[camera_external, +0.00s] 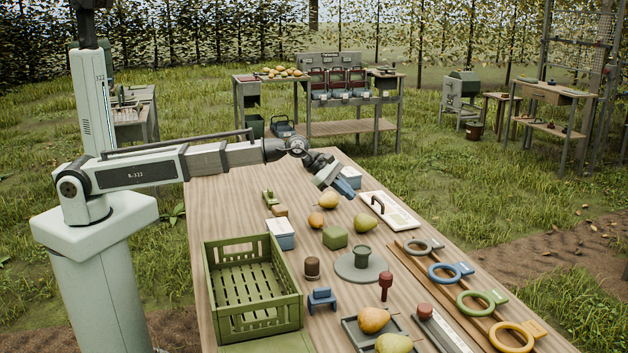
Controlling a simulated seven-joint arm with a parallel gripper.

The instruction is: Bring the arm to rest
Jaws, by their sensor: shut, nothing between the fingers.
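My arm reaches from its white pedestal at the left out over the far half of the wooden table (215,205). My gripper (343,190) hangs at the arm's end, tilted down to the right above the table. It is shut and empty. Whether the fingertips touch anything cannot be told from this view.
An empty green crate (254,325) stands at the near left of the table. Two pears lie on a dark tray (350,331) in front. Coloured rings (452,271) line the right edge.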

